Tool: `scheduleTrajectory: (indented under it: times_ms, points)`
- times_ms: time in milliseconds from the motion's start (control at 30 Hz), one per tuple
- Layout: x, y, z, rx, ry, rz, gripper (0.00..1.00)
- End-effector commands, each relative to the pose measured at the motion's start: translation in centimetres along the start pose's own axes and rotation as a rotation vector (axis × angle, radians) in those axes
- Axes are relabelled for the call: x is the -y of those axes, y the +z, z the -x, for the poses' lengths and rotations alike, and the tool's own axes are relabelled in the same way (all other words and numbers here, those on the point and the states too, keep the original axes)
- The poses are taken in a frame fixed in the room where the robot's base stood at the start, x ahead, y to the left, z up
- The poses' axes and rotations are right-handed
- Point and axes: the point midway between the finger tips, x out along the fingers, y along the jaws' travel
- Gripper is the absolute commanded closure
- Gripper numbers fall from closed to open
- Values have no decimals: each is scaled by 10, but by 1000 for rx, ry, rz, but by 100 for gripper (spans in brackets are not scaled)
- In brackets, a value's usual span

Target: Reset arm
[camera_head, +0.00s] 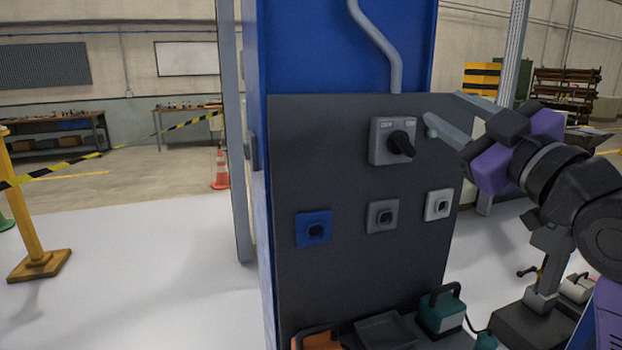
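My gripper (442,106) is at the upper right, on the end of my dark and purple arm. Its two grey fingers point left and are spread apart with nothing visible between them. The fingertips are just right of a grey switch box (380,143) with a black rotary knob (401,143), in front of the dark panel's (340,265) upper right edge in the picture. I cannot tell whether the fingers touch the panel. A small pale green round part (431,130) shows beside the lower finger, partly hidden.
The panel carries blue (314,228), grey (382,215) and white (438,204) sockets. Below are a dark tray (385,331), a green handled plug (441,312) and an orange item (318,341). A blue column (345,60) rises behind. Floor at left is open up to a yellow post (24,205).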

Motion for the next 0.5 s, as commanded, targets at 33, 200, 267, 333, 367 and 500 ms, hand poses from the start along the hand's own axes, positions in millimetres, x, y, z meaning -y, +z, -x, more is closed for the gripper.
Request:
scheduleTrajectory:
  times_ms: [33,200,267,333,367,500]
  points:
    - [-3,5,6,-23,39,-45,62]
    - [-5,18,26,-84,141,-170,62]
    - [-3,27,35,-98,173,-216,62]
    - [3,39,47,-111,210,-271,62]
    - [6,44,53,-116,227,-295,62]
    - [26,73,84,-124,299,-402,62]
